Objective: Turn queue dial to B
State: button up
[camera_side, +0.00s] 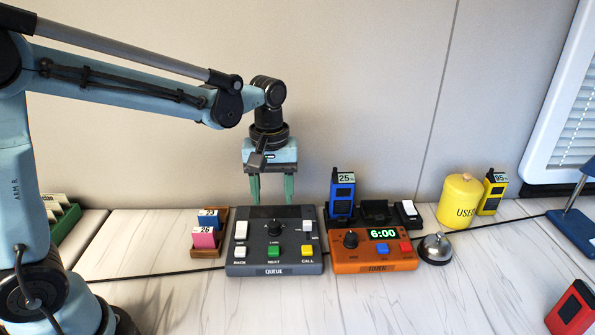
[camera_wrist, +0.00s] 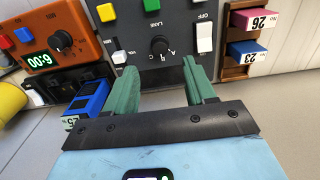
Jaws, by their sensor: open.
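The queue box (camera_side: 256,258) is a dark grey panel on the counter with a black round queue dial (camera_side: 274,229) at its upper middle. In the wrist view the queue dial (camera_wrist: 159,45) appears upside down, with small letters beside it that are hard to read. I cannot tell for certain which letter its pointer faces. My gripper (camera_side: 271,196) points down above the back of the queue box, its two green fingers apart and empty. In the wrist view my gripper (camera_wrist: 159,70) has the dial showing between and beyond its fingertips, not touching it.
The orange timer (camera_side: 374,258) stands close right of the queue box. Behind it, a blue radio (camera_side: 342,193) stands in a black charger. A wooden ticket rack (camera_side: 208,242) is close left. A bell (camera_side: 436,248) and yellow canister (camera_side: 461,202) stand further right.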

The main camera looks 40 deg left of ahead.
jog(key=shift+r, duration=2.55)
jog(key=s+a+f+m+t, duration=0.1)
jog(key=s+f+m+t, duration=0.1)
jog(key=s+m+t, duration=0.5)
jog(key=shift+s+a+f+m, duration=0.3)
jog(key=shift+s+m, duration=0.7)
jog(key=shift+s, duration=0.4)
